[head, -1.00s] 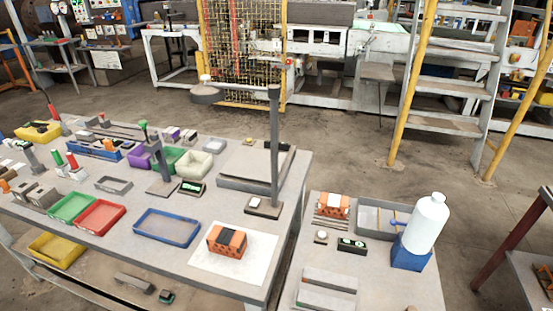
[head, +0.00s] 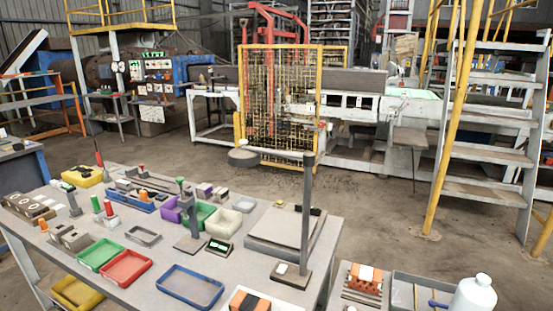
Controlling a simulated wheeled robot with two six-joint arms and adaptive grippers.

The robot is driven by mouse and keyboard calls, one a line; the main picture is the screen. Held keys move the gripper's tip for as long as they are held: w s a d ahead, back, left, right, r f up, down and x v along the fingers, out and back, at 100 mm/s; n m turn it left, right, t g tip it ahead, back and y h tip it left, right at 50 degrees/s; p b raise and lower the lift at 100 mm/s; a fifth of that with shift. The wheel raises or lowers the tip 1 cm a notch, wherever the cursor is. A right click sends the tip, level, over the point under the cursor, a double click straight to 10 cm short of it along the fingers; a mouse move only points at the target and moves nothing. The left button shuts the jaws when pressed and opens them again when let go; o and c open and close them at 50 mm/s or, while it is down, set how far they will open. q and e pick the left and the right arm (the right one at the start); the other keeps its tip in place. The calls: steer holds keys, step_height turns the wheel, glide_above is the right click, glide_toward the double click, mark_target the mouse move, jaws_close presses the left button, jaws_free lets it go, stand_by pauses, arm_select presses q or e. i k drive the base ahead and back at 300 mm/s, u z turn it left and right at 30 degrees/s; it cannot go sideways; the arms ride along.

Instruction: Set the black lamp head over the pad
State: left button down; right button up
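The lamp head (head: 243,158) is a dark grey disc with a small pale knob on top. It hangs at the left end of a thin horizontal arm from an upright grey post (head: 307,215). The post stands on a dark square base (head: 291,274) at the table's right part. A flat grey square slab (head: 286,229), which may be the pad, lies on the table just behind the base. In the picture the head is left of the slab, over the floor behind the table; its true place above the table is hard to tell. Neither of my grippers is in view.
Blue (head: 191,287), red (head: 125,267) and green (head: 100,252) trays lie on the table's left and front. An orange brick (head: 249,301) is cut off at the bottom edge. A second table at right bears a white bottle (head: 474,296). A ladder (head: 493,128) stands behind.

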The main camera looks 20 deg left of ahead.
mark_target(244, 156)
steer(key=z, duration=3.2)
steer(key=k, duration=1.9)
steer(key=u, duration=2.25)
